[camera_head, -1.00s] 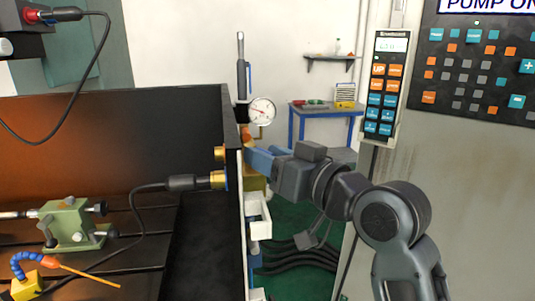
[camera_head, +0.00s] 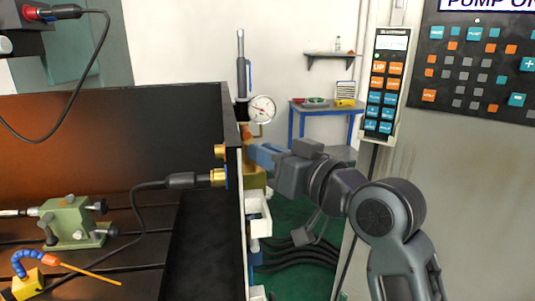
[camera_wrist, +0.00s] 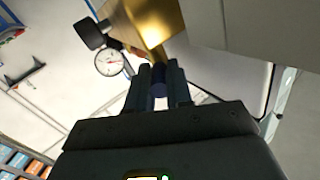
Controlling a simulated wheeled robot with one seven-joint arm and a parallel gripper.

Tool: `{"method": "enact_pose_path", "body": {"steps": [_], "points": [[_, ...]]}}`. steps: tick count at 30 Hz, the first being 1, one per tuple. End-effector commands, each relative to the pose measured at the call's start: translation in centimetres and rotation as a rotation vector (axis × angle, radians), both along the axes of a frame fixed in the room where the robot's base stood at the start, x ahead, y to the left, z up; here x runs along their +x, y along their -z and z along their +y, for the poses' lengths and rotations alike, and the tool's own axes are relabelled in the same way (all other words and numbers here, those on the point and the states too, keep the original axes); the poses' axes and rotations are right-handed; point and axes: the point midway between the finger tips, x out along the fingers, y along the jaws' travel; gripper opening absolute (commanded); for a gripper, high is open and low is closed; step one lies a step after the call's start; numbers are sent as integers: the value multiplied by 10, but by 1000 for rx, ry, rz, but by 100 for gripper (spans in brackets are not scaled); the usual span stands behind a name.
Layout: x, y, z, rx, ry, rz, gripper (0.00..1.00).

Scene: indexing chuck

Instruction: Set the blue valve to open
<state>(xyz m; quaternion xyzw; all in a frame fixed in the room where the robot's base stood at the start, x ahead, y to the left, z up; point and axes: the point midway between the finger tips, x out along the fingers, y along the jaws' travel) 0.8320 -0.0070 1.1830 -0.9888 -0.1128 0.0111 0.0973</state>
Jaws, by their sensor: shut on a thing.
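The blue valve shows in the wrist view as a short dark-blue handle (camera_wrist: 159,84) in front of a brass block (camera_wrist: 150,22). My gripper (camera_wrist: 160,72) has one finger on each side of this handle and is shut on it. In the head view my gripper (camera_head: 264,154) reaches from the right to the brass fittings (camera_head: 253,178) at the end of the black panel. There I cannot separate the valve from the bluish fingers, and its exact angle is unclear. No open or closed marking is readable.
A dial gauge (camera_head: 262,109) stands just above my gripper. A white bin (camera_head: 258,214) hangs below it. A keypad pendant (camera_head: 386,85) is on the right cabinet. A black cable plugs into a brass fitting (camera_head: 218,178) on the left. A blue table (camera_head: 325,110) stands behind.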

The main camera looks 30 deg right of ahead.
Motion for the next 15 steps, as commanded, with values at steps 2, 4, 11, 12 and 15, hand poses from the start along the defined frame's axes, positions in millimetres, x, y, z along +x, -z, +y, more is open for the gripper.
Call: {"method": "enact_pose_path", "body": {"steps": [2,4,11,12,15], "points": [[0,0,0,0,-2,1,0],[0,0,-1,0,-10,0,0],[1,2,-5,0,-80,-2,0],[2,2,-6,0,-103,-2,0],[3,3,-10,0,-166,-3,0]]}}
